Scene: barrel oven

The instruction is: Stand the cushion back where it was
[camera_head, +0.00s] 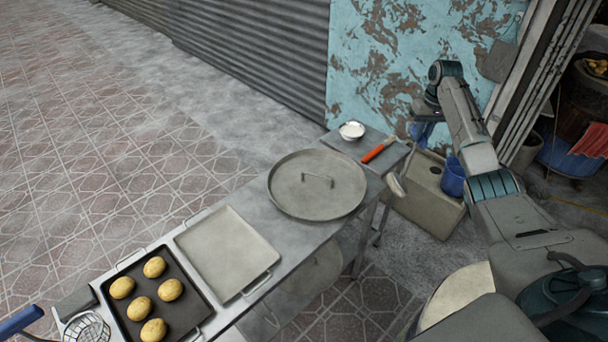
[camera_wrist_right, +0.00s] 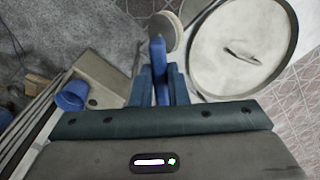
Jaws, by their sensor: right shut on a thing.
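The cushion (camera_head: 396,187) is a pale pad that hangs in the air by the far right end of the table, seen nearly edge-on. In the right wrist view it is a greyish round pad (camera_wrist_right: 165,33) just beyond the fingertips. My right gripper (camera_head: 422,131) is above it, shut on its handle, which shows as a blue upright piece between the fingers (camera_wrist_right: 158,84). The fingers hide part of the handle. My left gripper does not show.
A steel table holds a large round lid (camera_head: 318,184), a small board (camera_head: 343,146) with a white bowl (camera_head: 352,130) and red-handled tool (camera_head: 378,150), an empty tray (camera_head: 227,252) and a dark tray with several dough balls. A crate (camera_head: 425,208) and blue bucket (camera_head: 453,178) stand right.

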